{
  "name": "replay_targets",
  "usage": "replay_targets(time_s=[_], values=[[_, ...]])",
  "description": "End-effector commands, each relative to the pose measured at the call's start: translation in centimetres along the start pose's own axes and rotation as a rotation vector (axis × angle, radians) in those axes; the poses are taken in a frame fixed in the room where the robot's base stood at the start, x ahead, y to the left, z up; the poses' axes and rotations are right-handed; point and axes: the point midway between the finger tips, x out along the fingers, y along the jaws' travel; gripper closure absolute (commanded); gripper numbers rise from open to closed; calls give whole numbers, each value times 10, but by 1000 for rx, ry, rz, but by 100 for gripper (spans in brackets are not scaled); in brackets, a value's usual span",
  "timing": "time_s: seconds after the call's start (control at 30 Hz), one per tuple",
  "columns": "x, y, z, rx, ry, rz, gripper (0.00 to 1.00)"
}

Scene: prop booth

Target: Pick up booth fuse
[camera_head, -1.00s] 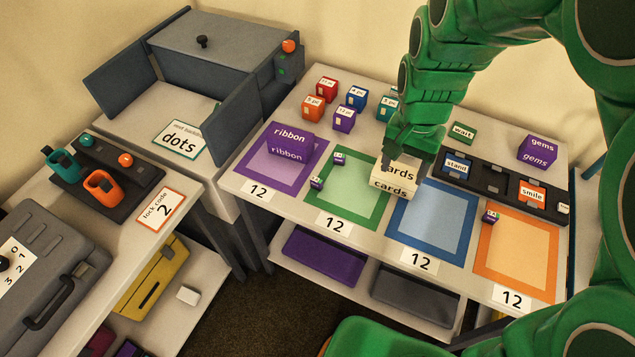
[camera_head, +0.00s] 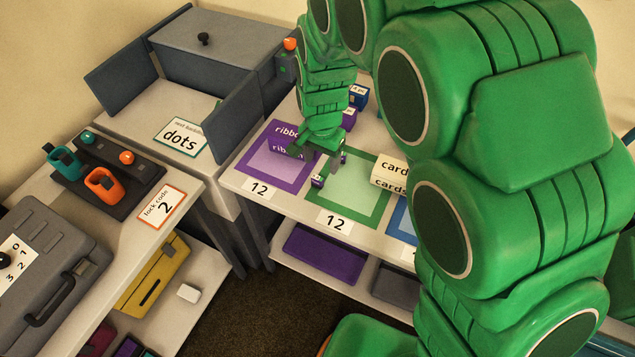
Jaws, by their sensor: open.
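I cannot tell which thing is the booth fuse; nothing in view carries that name. My gripper (camera_head: 319,164) is open and points down over the left part of the green-framed mat (camera_head: 372,207). A small purple cube (camera_head: 317,181) with a white label lies just below the fingers, at the mat's left edge. Whether the fingers touch it, I cannot tell. The purple ribbon box (camera_head: 285,132) stands left of my gripper, partly covered by it. The cream cards box (camera_head: 389,177) stands to the right, partly behind my arm.
My arm hides most of the right side of the table. A purple tray (camera_head: 325,254) lies on the shelf below. At left are a dark holder (camera_head: 133,181) with teal and orange pieces, a grey case (camera_head: 55,262), a yellow box (camera_head: 152,277) and a small white block (camera_head: 188,293).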

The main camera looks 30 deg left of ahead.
Motion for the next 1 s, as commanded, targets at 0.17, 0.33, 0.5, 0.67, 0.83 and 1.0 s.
replay_targets(time_s=[0.17, 0.33, 0.5, 0.67, 0.83, 1.0], values=[[16, 0, 1, 0, -2, 2, 36], [23, 0, 1, 0, -3, 2, 36], [38, -3, 3, 0, -4, 4, 36], [57, -6, 3, -1, -3, 4, 36], [70, -6, 3, 0, -3, 4, 36], [71, -6, 3, 0, -2, 2, 36]])
